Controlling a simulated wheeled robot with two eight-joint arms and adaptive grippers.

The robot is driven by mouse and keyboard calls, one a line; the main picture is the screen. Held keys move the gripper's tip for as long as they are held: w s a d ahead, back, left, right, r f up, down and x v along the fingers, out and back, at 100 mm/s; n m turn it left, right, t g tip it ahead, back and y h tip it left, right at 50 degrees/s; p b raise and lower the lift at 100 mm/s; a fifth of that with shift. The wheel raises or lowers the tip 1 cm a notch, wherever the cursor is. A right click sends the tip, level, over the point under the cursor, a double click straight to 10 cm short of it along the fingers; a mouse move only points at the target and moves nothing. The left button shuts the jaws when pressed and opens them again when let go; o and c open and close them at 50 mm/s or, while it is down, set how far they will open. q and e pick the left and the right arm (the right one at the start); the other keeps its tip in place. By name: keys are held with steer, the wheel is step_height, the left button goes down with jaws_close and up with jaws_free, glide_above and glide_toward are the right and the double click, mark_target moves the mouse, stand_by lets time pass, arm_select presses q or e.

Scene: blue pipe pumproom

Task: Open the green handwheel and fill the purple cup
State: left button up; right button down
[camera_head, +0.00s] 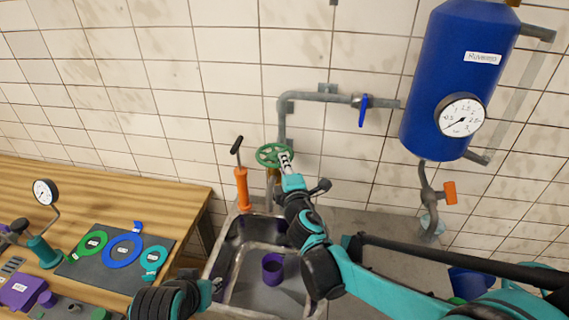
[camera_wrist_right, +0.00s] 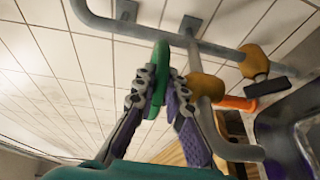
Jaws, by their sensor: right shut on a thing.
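The green handwheel (camera_head: 268,154) sits on the pipe above the sink, against the tiled wall. My right gripper (camera_head: 285,160) is shut on its rim. In the right wrist view, the fingers of that gripper (camera_wrist_right: 160,95) lie on both sides of the green rim (camera_wrist_right: 158,75). The purple cup (camera_head: 272,272) stands upright in the sink (camera_head: 232,262), below and apart from the right gripper. I cannot make out any water in it. My left gripper (camera_head: 206,292) shows only in part at the bottom edge, left of the sink; its fingers are unclear.
A blue tank (camera_head: 455,80) with a gauge and a blue valve lever (camera_head: 363,110) are on the wall at right. The wooden bench (camera_head: 150,197) at left holds colored rings on a dark mat (camera_head: 95,275).

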steer(key=m+h, duration=0.1)
steer(key=a+h, duration=0.1)
steer(key=m+h, duration=0.1)
steer(key=h, duration=0.1)
steer(key=shift+s+a+f+m, duration=0.1)
steer(key=shift+s+a+m, duration=0.15)
steer(key=shift+s+m, duration=0.05)
steer(key=m+h, duration=0.1)
steer(key=h, duration=0.1)
steer(key=shift+s+a+m+h+b, duration=0.1)
steer(key=shift+a+m+h+b, duration=0.1)
steer(key=shift+m+h+b, duration=0.15)
steer(key=shift+m, duration=0.25)
steer(key=c, duration=1.6)
jaws_free()
steer(key=v, duration=1.2)
steer(key=shift+a, duration=0.1)
